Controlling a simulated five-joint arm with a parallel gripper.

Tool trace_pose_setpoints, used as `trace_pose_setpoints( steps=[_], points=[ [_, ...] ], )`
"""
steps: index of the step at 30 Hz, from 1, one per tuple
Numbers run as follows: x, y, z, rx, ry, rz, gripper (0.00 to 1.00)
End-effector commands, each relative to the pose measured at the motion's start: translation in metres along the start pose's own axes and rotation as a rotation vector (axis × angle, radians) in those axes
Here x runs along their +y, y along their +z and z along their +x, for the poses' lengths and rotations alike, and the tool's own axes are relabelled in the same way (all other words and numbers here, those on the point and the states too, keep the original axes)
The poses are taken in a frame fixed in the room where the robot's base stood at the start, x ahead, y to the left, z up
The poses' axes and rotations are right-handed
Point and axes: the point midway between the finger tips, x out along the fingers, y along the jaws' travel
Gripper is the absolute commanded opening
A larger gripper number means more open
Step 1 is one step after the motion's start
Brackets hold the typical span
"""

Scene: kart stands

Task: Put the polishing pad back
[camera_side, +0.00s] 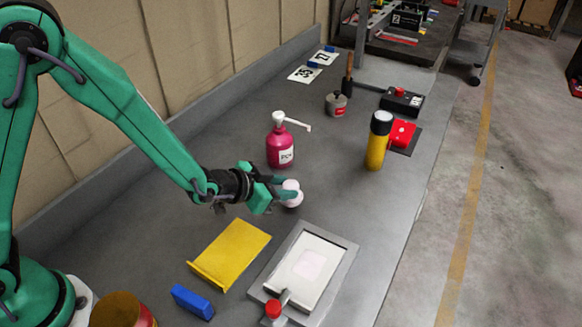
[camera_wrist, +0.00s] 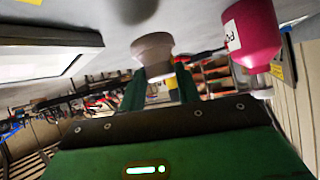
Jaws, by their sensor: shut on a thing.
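The polishing pad (camera_side: 291,198) looks like a small pale pink, rounded piece with a narrower waist. My gripper (camera_side: 285,187) is shut on it, just in front of the pink pump bottle. In the wrist view the pad (camera_wrist: 153,46) is a greyish flared shape between the fingertips of my gripper (camera_wrist: 158,82). The fingers hide part of it. A grey-framed tray (camera_side: 347,247) with a white panel lies to the right and nearer the camera; a faint pink square (camera_side: 308,264) shows on the panel. I cannot tell whether the pad touches the bench.
The pink pump bottle (camera_side: 280,152) stands close behind my gripper. A yellow tray (camera_side: 232,252) and a blue block (camera_side: 192,302) lie in front. A red-knobbed clamp (camera_side: 274,308) sits at the tray's near edge. A yellow canister (camera_side: 377,145) stands at right. Bench between is clear.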

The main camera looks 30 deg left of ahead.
Motion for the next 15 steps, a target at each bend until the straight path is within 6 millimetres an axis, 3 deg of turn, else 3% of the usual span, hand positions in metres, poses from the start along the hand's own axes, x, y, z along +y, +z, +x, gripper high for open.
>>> trace_pose_setpoints(
  steps=[7,15],
  points=[
    [0.002,0.019,0.011,-0.002,0.0,0.0,0.0],
    [0.002,0.02,0.013,0.001,0.0,0.0,0.0]
  ],
)
